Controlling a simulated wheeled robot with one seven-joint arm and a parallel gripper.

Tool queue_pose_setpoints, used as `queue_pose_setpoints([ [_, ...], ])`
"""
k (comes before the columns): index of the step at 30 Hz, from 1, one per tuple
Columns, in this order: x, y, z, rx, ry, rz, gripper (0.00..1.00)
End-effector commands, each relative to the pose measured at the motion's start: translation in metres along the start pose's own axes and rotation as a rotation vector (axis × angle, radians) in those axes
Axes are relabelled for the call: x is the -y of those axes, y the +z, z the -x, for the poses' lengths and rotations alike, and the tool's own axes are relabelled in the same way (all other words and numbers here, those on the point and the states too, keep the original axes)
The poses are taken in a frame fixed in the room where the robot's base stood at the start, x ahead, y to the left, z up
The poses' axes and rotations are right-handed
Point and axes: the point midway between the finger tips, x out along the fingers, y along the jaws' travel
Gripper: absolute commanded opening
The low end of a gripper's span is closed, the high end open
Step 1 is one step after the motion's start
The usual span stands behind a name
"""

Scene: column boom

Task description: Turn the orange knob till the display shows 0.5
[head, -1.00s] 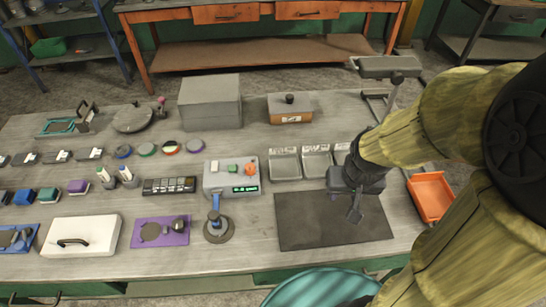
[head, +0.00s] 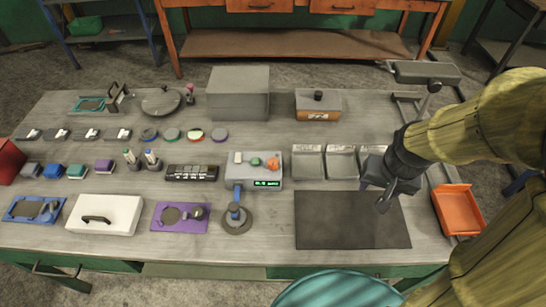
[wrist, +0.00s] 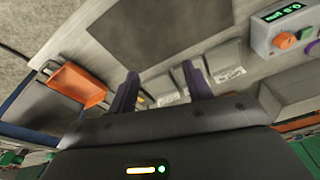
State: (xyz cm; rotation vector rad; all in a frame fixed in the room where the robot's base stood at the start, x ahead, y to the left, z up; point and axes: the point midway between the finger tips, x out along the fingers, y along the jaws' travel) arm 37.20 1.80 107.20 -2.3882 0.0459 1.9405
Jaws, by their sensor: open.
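The orange knob (head: 272,163) is on top of a grey box (head: 240,172) in the middle of the bench, right of a green button (head: 255,161). The box's front has a lit green display (head: 266,183); its digits are too small to read surely. The knob (wrist: 284,41) and display (wrist: 281,12) also show at the upper right of the wrist view, with the digits slanted and unclear. My gripper (head: 384,202) hangs above the right part of the dark mat, right of the box and well apart from the knob. Its two purple fingers (wrist: 160,88) are apart, with nothing between them.
Grey trays (head: 341,163) lie between the box and my arm. An orange bin (head: 458,210) stands at the right bench edge. A blue-handled joystick (head: 235,211) stands before the box. A large grey block (head: 239,93) stands behind. The dark mat (head: 340,222) is clear.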

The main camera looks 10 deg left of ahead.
Motion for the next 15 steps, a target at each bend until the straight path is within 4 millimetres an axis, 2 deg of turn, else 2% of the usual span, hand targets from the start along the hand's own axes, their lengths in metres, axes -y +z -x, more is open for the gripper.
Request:
queue_pose_setpoints([
  [3,0.039,-0.036,0.012,0.040,-0.013,-0.076,0.50],
  [7,0.096,-0.070,0.021,0.093,-0.011,-0.189,0.50],
  [12,0.181,-0.096,0.030,0.153,0.021,-0.330,0.50],
  [15,0.228,-0.100,0.034,0.176,0.048,-0.403,0.50],
])
